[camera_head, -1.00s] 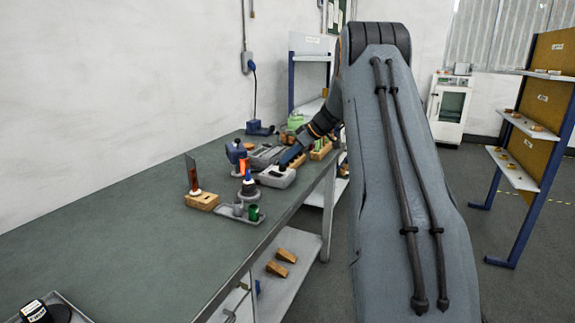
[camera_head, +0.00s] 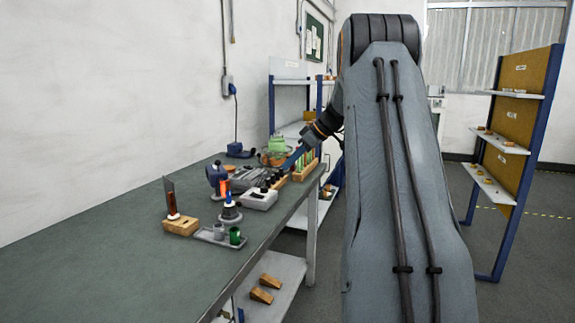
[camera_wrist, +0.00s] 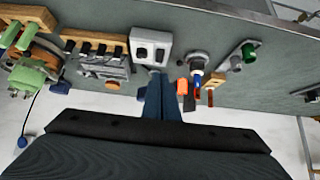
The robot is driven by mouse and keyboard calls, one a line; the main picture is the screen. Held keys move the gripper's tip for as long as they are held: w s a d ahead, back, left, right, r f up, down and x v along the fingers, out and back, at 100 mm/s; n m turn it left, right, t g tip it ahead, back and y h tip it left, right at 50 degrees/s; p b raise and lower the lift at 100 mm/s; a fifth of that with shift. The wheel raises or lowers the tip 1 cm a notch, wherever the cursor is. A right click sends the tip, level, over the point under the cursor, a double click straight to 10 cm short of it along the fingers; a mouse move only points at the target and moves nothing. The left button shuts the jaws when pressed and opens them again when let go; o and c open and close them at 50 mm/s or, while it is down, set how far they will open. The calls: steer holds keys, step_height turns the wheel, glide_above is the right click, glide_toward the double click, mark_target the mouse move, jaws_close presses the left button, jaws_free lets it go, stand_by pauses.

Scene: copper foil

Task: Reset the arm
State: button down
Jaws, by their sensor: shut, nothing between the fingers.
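My arm reaches forward over the far end of the grey-green workbench (camera_head: 90,260). My gripper (camera_head: 292,162), with its blue fingers, is small and partly lost among the bench items in the head view. In the wrist view my gripper (camera_wrist: 158,78) has its two blue fingers together with nothing between them. The fingers point toward the bench edge of items, near a grey-white box (camera_wrist: 151,45).
A wooden block with an upright copper-coloured strip (camera_head: 181,225), a tray with a green cup (camera_head: 235,235) and a rack with green items (camera_head: 305,165) stand on the bench. A shelf rack (camera_head: 510,150) stands right. The near bench top is clear.

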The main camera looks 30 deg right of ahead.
steer(key=s+a+f+m+g, duration=0.1)
steer(key=s+a+f, duration=0.25)
steer(key=a, duration=0.35)
steer(key=s+a+f+m+g+h, duration=0.1)
steer(key=s+a+f+m+g, duration=0.1)
steer(key=s+a, duration=0.35)
steer(key=s+a+f+m+g, duration=0.1)
steer(key=s+a+f, duration=0.15)
steer(key=a, duration=0.65)
steer(key=s+a+f+m+g+h, duration=0.1)
steer(key=s+a+f, duration=0.2)
steer(key=s, duration=0.5)
steer(key=s+a+f+m+g+h, duration=0.1)
steer(key=s+a+f, duration=0.2)
steer(key=s+a, duration=0.3)
steer(key=s+a+f+h, duration=0.1)
steer(key=s+a+f, duration=0.2)
steer(key=s, duration=0.7)
steer(key=shift+s+a+m+g+h, duration=0.2)
steer(key=shift+a+m+g+h, duration=0.2)
steer(key=shift+a, duration=0.3)
